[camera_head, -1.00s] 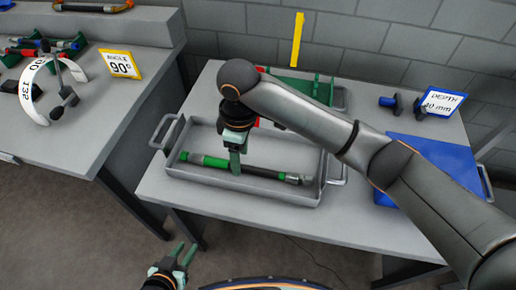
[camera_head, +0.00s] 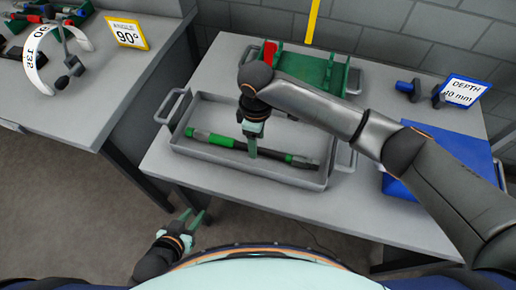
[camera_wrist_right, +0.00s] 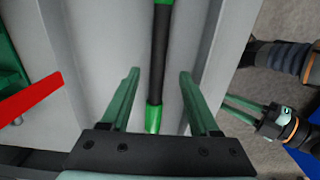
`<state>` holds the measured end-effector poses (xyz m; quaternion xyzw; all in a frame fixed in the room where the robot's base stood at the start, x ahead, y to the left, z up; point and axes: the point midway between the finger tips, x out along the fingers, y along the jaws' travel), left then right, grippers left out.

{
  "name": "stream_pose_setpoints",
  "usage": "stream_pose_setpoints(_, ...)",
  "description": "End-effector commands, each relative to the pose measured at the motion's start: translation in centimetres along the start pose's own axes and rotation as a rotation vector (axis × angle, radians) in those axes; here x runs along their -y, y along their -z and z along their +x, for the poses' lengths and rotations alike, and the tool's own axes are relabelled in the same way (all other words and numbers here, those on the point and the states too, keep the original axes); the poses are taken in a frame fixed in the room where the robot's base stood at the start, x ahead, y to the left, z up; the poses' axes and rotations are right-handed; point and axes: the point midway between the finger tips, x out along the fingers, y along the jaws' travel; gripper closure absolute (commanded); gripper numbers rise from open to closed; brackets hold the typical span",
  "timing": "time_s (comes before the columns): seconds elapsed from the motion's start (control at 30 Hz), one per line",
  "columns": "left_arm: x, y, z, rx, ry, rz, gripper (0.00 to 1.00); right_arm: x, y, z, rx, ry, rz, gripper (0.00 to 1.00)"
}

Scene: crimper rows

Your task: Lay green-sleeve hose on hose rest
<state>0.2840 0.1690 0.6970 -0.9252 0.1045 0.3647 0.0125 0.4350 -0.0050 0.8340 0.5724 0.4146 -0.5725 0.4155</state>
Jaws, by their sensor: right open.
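The green-sleeve hose (camera_head: 212,138), black with green sleeves and a metal end at right, lies lengthwise in a grey tray (camera_head: 185,152) on the table. My right gripper (camera_head: 252,152) points down over the middle of the hose. In the right wrist view its open fingers (camera_wrist_right: 158,95) are on either side of the hose (camera_wrist_right: 160,50), with gaps, touching nothing. My left gripper (camera_head: 192,220) is open and empty, low in front of the table. A green fixture (camera_head: 312,72) stands behind the tray; I cannot tell whether it is the hose rest.
A red part (camera_head: 270,52) is beside the green fixture. A blue box (camera_head: 440,160) stands right of the tray, partly behind my right arm. A depth sign (camera_head: 463,92) and dark blue-ended pieces are at back right. The side table at left has an angle sign (camera_head: 127,32).

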Motion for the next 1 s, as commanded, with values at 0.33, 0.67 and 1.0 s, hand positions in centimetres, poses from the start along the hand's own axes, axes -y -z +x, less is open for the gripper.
stream_pose_setpoints(0.33,0.0,0.1,0.3,-0.005,0.0,0.0,0.68,-0.3,-0.3,3.4,-0.001,0.0,0.0,0.38)
stream_pose_setpoints(0.67,0.0,0.1,0.2,-0.006,0.0,0.0,0.68,-0.3,-0.3,3.4,-0.001,0.0,0.0,0.57)
stream_pose_setpoints(1.0,0.0,0.1,0.2,-0.006,0.0,0.0,0.68,-0.3,-0.2,3.4,-0.001,0.0,0.0,0.95)
